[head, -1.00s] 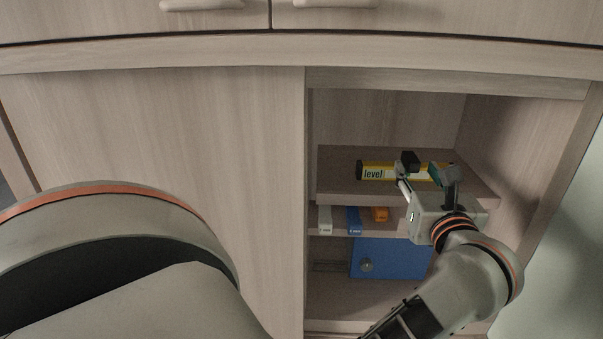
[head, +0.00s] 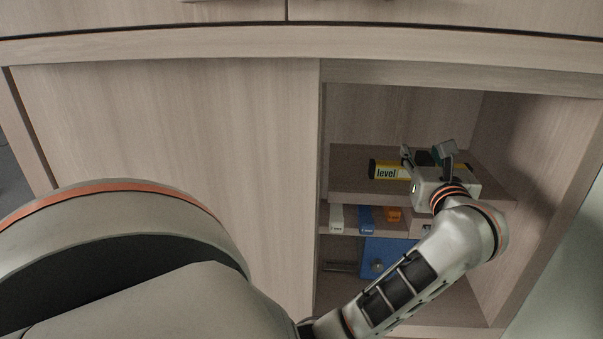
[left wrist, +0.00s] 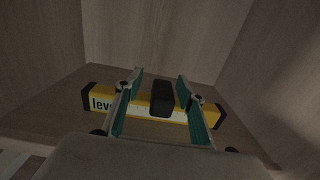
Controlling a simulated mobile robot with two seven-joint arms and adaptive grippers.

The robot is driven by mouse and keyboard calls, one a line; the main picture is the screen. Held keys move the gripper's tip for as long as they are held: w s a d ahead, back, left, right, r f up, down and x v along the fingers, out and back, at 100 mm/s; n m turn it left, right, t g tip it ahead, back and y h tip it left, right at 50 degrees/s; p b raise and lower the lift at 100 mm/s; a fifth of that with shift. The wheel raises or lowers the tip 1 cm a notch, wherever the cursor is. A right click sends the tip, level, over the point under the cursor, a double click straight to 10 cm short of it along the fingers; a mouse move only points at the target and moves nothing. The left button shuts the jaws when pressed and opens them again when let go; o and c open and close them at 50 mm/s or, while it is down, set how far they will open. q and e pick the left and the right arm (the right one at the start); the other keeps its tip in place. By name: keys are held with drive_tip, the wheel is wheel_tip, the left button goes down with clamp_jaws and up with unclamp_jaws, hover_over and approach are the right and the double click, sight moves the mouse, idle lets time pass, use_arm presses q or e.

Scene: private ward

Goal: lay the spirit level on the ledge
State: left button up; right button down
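The yellow spirit level (head: 384,171) with black end caps lies lengthwise on the wooden ledge (head: 347,185) inside the open right part of the cabinet. My right gripper is not in view.
Below the ledge, a lower shelf holds a white item (head: 336,218), a blue item (head: 366,219) and an orange item (head: 393,214). A blue box (head: 384,257) with a round knob stands beneath. The cabinet's right wall (head: 535,165) is close to my left arm.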

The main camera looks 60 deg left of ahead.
use_arm(q)
clamp_jaws()
drive_tip(key=shift+r+p, duration=2.3)
drive_tip(key=shift+r, duration=0.75)
